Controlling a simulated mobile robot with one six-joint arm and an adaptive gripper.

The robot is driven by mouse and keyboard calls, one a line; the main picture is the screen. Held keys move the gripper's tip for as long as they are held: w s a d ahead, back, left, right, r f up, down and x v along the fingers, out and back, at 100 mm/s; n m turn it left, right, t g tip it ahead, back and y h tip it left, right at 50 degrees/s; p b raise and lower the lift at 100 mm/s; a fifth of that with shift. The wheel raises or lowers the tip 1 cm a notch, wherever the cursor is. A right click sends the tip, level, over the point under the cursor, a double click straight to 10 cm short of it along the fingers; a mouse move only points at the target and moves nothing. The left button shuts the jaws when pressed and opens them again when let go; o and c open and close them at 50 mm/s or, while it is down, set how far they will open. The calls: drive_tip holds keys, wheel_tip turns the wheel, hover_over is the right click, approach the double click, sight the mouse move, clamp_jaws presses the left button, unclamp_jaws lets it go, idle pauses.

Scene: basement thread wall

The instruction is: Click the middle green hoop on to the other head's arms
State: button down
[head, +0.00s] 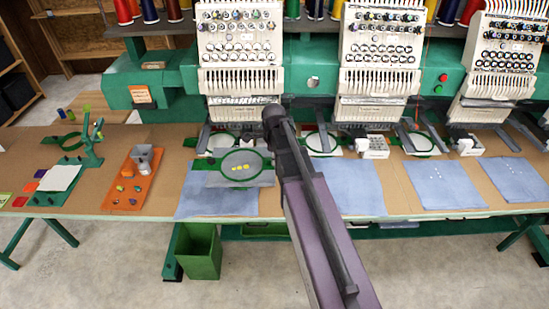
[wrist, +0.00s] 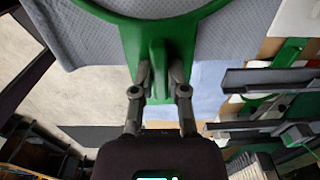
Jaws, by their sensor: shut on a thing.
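My gripper (wrist: 160,82) is shut on the tab of a green hoop (wrist: 132,35) in the wrist view. Grey cloth is stretched across it. In the head view the hoop with grey cloth and yellow marks (head: 240,166) appears held above a blue cloth, in front of the left machine head (head: 240,50). My arm hides the gripper there. Dark grey bars (wrist: 265,78), seemingly a head's arms, lie right of the gripper in the wrist view, apart from the hoop. The middle head (head: 380,50) has a green hoop (head: 320,142) below it.
Blue cloths (head: 345,188) lie along the table's front. White boxes (head: 373,146) stand between heads. An orange tray (head: 133,178) and a green hooping stand (head: 88,150) are at the left. A green bin (head: 199,250) stands on the floor below.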

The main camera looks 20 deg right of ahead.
drive_tip(key=shift+w, duration=0.15)
idle(0.3)
drive_tip(key=shift+w+d+f+b, duration=0.3)
drive_tip(key=shift+w, duration=0.6)
drive_tip(key=shift+w+d+f+b, duration=0.3)
drive_tip(key=shift+w, duration=0.55)
drive_tip(key=shift+w+d+f+b, duration=0.3)
drive_tip(key=shift+w, duration=0.6)
drive_tip(key=w+d+f+b, duration=0.1)
drive_tip(key=w+d, duration=0.1)
drive_tip(key=w, duration=0.3)
drive_tip(key=shift+w, duration=0.4)
drive_tip(key=c, duration=0.6)
unclamp_jaws()
drive_tip(key=shift+r, duration=0.1)
